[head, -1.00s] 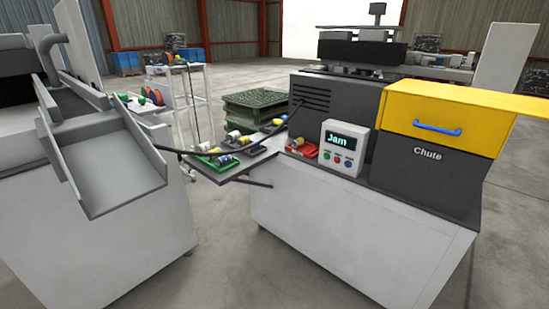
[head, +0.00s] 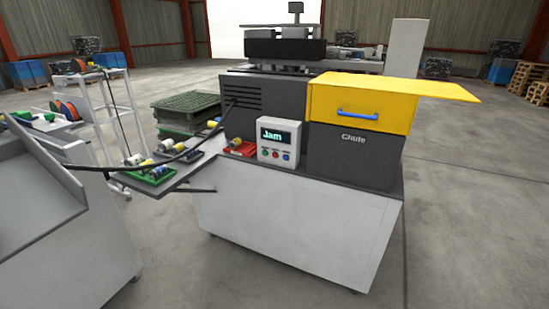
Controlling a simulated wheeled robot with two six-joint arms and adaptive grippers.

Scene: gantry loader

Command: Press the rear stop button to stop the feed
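A white control box (head: 291,142) stands on the loader cabinet (head: 290,228), with its display (head: 273,135) reading "Jam". Below the display are a green button (head: 265,153), a red button (head: 275,155) and a blue button (head: 285,156) in a row. No button marked as a rear stop can be made out; the back of the machine (head: 262,95) is hidden. Neither of my grippers is in view.
A yellow cover (head: 360,100) with a blue handle (head: 357,114) sits above the dark chute box (head: 350,158). A side shelf holds a green tray (head: 152,178); a black cable (head: 190,152) runs over it. A grey trough machine stands left. Floor (head: 470,220) at right is clear.

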